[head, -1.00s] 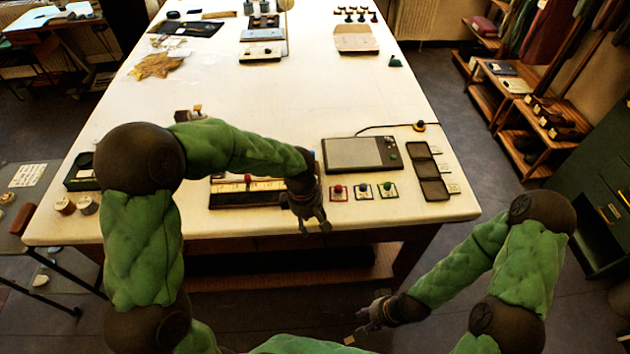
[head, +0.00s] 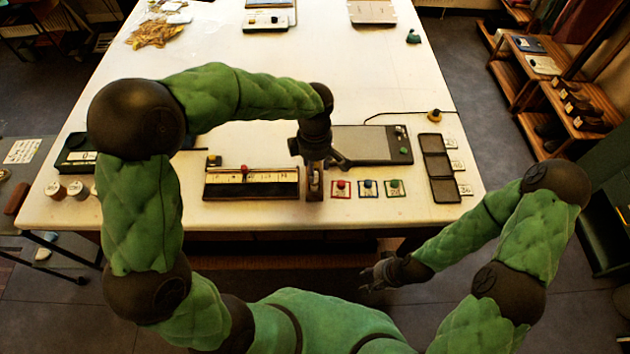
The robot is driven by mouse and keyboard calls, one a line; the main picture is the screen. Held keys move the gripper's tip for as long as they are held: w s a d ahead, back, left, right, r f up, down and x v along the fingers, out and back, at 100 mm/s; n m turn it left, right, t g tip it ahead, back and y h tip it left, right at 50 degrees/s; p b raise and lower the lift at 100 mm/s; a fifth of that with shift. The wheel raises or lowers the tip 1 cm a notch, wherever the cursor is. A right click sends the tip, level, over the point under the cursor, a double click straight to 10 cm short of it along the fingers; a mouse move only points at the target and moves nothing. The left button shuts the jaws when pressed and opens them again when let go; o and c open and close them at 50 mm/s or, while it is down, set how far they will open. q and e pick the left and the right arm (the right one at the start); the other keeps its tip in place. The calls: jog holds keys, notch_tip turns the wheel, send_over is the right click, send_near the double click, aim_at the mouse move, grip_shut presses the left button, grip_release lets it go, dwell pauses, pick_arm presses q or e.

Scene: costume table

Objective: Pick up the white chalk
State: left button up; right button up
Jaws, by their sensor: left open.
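I cannot make out the white chalk for certain in the head view. My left gripper (head: 326,168) is open over the table's near part, between a long dark tray with a pale numbered strip (head: 251,185) and a grey flat device (head: 372,145). A small upright brown and pale item (head: 314,184) shows just below its fingers; I cannot tell what it is. The gripper and wrist hide part of the tabletop there. My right gripper (head: 370,279) is low in front of the table, beyond its near edge, with nothing visible in it; its jaw opening is unclear.
Three small cards with coloured knobs (head: 367,188) lie right of the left gripper. Round tins (head: 77,189) stand at the left edge. The white table's (head: 300,85) middle is largely clear.

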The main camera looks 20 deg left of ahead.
aim_at(314, 184)
pick_arm(q)
jog(key=shift+w+f, duration=0.1)
jog(key=shift+f, duration=0.65)
jog(key=f, duration=0.2)
jog(key=s+f, duration=0.1)
jog(key=f, duration=0.1)
jog(key=shift+b, duration=0.4)
jog(key=shift+f, duration=0.6)
jog(key=shift+w, duration=0.1)
grip_shut()
